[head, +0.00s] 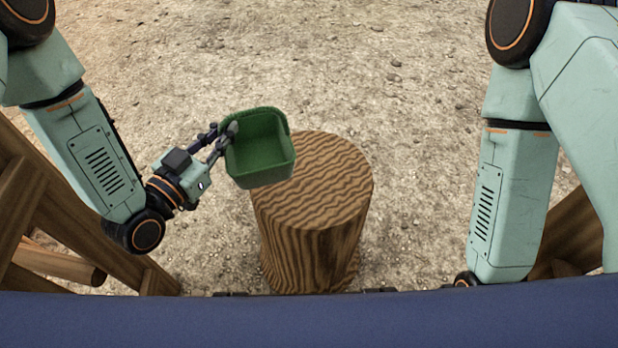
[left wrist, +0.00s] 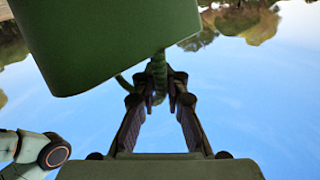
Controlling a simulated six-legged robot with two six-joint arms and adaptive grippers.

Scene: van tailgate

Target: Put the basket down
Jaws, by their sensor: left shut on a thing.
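A green basket (head: 259,149) hangs at my left gripper (head: 226,136) in the head view, with its open top facing the camera. The gripper is shut on the basket at its left side. The basket overlaps the upper left of a wooden stump (head: 330,185) in the picture; I cannot tell whether they touch. In the left wrist view the basket (left wrist: 110,40) fills the upper left, and the fingers (left wrist: 158,82) close on a thin green part, likely its handle. My right arm is at the right, but its gripper is not in view.
Sandy, pebbly ground (head: 420,150) surrounds the stump and is open behind it. A dark blue edge (head: 300,322) runs across the bottom of the head view. Wooden beams (head: 60,215) stand at the left, and more wood (head: 570,235) shows behind my right arm.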

